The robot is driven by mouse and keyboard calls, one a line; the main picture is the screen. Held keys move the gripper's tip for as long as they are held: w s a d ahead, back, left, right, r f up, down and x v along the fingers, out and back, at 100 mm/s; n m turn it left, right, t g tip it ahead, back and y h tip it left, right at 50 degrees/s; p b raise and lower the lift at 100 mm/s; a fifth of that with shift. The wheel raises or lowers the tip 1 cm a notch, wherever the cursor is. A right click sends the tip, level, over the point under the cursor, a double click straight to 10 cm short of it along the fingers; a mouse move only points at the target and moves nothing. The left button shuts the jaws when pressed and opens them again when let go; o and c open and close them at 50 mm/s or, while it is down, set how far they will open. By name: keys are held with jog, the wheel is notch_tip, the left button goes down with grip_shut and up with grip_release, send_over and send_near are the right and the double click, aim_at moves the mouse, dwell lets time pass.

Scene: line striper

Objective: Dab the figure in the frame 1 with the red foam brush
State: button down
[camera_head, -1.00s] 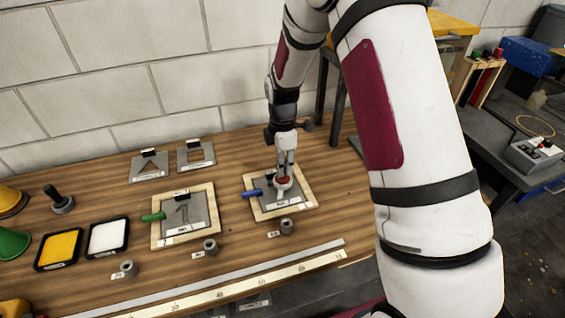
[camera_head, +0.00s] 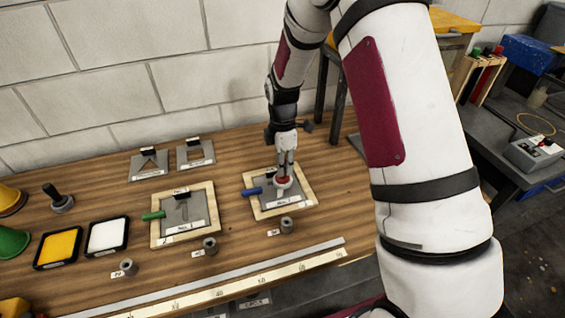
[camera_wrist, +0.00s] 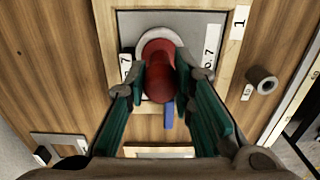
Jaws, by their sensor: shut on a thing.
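The red foam brush (camera_wrist: 160,75) is upright between the fingers of my gripper (camera_wrist: 160,84), with a red handle and a pale round bottom. My gripper (camera_head: 285,166) is shut on it over frame 1 (camera_head: 304,203), a pale wooden frame marked "1" that also shows in the wrist view (camera_wrist: 237,50). Inside it lies a grey plate (camera_wrist: 207,28) labelled 7, with a blue handle (camera_head: 252,191) at the left edge. The brush's bottom appears at the plate; whether it presses on it I cannot tell. The brush and fingers hide the plate's figure.
A second wooden frame (camera_head: 207,228) with a green handle stands left. White (camera_head: 108,236) and yellow (camera_head: 59,246) pads lie farther left. Grey plates (camera_head: 148,165) lie behind. Small grey cylinders (camera_head: 287,225) stand in front of the frames, before a long ruler (camera_head: 240,289).

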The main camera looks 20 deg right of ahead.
jog(key=shift+f, duration=0.2)
jog(key=shift+r, duration=0.15)
dwell(0.3)
jog(key=shift+r+p, duration=0.4)
jog(key=shift+r, duration=1.75)
jog(key=shift+a, duration=0.1)
